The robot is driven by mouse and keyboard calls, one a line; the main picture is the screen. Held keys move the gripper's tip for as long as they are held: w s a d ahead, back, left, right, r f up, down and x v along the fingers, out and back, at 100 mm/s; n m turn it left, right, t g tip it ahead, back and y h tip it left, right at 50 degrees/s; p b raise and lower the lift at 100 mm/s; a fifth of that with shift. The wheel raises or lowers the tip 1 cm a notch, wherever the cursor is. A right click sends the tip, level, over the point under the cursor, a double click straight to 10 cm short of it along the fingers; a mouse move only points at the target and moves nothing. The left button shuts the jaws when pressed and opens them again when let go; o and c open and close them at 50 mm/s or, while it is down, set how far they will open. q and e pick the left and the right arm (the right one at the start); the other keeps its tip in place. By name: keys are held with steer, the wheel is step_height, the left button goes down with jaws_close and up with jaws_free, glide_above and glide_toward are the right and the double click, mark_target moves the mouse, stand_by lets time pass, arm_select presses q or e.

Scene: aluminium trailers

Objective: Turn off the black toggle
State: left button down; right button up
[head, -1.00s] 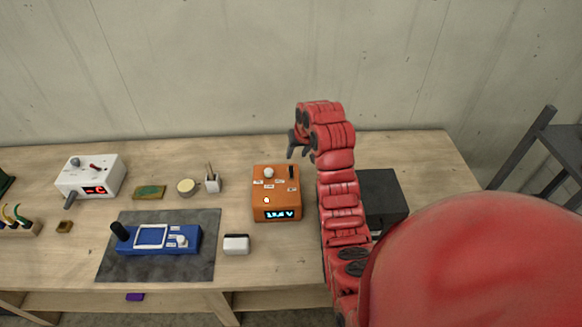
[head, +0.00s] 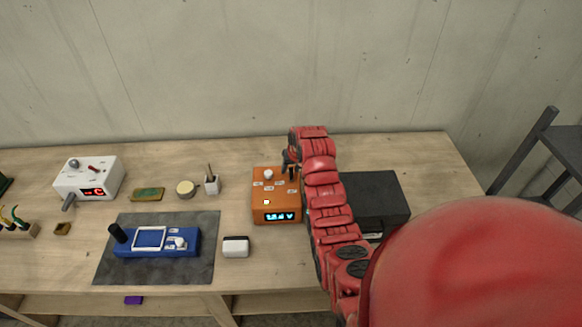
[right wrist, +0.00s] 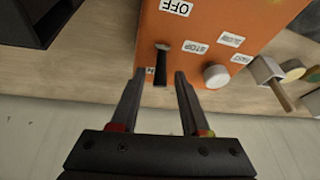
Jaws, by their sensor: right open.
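The orange box (head: 276,198) stands on the workbench with a lit display on its front. Its black toggle (right wrist: 161,66) shows in the right wrist view, between an OFF label (right wrist: 176,7) and a partly hidden label by the fingers. My right gripper (right wrist: 160,75) is open, with one fingertip on each side of the toggle and a gap visible on both sides. In the head view my right gripper (head: 290,165) is over the back right of the box and largely covers the toggle. My left gripper is not in view.
A white knob (right wrist: 216,76) is beside the toggle on the box. A black box (head: 375,195) stands to the right, close to my right arm. A blue device (head: 157,241) on a dark mat and a white box (head: 90,177) are to the left. The wall is behind.

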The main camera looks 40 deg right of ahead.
jaws_close()
stand_by(0.4)
